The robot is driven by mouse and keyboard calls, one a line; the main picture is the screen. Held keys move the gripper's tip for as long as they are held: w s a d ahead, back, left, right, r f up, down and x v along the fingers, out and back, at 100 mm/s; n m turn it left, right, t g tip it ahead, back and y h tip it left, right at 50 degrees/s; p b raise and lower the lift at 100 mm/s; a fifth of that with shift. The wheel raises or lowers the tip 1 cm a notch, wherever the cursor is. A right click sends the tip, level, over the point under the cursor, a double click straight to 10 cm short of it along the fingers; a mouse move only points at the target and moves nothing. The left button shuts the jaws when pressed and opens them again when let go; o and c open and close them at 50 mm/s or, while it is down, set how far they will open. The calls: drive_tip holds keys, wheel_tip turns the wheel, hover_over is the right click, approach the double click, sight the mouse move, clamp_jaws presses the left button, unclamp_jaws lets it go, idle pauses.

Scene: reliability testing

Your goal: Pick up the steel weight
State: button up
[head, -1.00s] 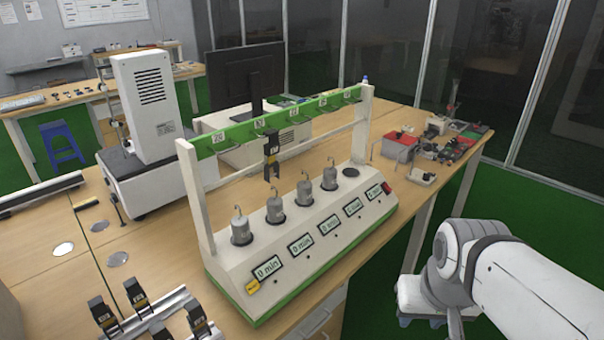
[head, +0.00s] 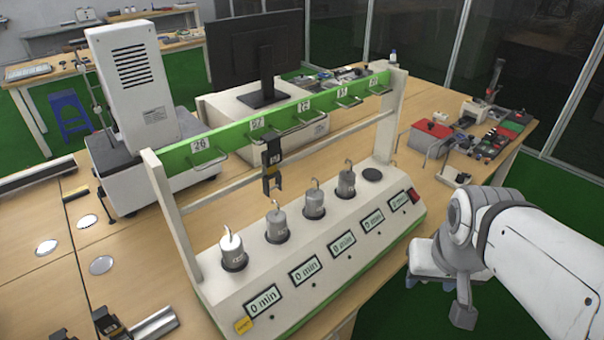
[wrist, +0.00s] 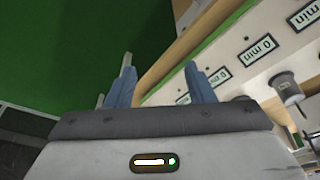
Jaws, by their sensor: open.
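Several grey steel weights with hooks on top stand in a row in round sockets on the white tester base (head: 330,265). In the head view they run from the near left weight (head: 233,250) through the second (head: 277,224) and third (head: 313,203) to the far right weight (head: 346,183). The socket at the far right end (head: 372,174) is empty. In the wrist view my gripper (wrist: 162,85) is open, with blue-grey fingers apart and nothing between them. One weight (wrist: 287,86) shows at the right edge there, clear of the fingers.
A green bar (head: 225,140) with hooks and number tags spans above the weights. A black clamp (head: 272,165) hangs from it over the row. A monitor (head: 258,60), a white machine (head: 130,85) and a red-topped box (head: 430,135) stand around. Green floor lies below my arm.

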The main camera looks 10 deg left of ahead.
sight(272, 222)
drive_tip(key=o, duration=0.4)
drive_tip(key=w+f+t, duration=0.1)
drive_tip(key=w, duration=0.2)
drive_tip(key=w+a+f+n+t+b, duration=0.1)
drive_tip(key=w, duration=0.2)
drive_tip(key=w+f+n+t, duration=0.1)
drive_tip(key=w, duration=0.3)
drive_tip(key=shift+a+h, duration=0.15)
drive_tip(key=shift+h, duration=0.15)
drive_tip(key=shift+o, duration=0.2)
drive_tip(key=w+a+f+n+t+y+b, duration=0.35)
drive_tip(key=w+a+n+y, duration=0.4)
drive_tip(key=a, duration=0.65)
drive_tip(key=a+f+y, duration=0.1)
drive_tip(key=a, duration=0.2)
drive_tip(key=s+a+f+n+g+y, duration=0.1)
drive_tip(key=a+y, duration=0.1)
drive_tip(key=a, duration=0.2)
drive_tip(key=a+f+n+g+y, duration=0.1)
drive_tip(key=a, duration=0.3)
drive_tip(key=shift+s+f+g+y, duration=0.1)
drive_tip(key=shift+s+g+y, duration=0.05)
drive_tip(key=shift+g+y, duration=0.15)
drive_tip(key=shift+a+r+x, duration=0.15)
drive_tip(key=shift+x, duration=1.65)
drive_tip(key=shift+a+r+x, duration=0.1)
drive_tip(key=shift+x, duration=1.75)
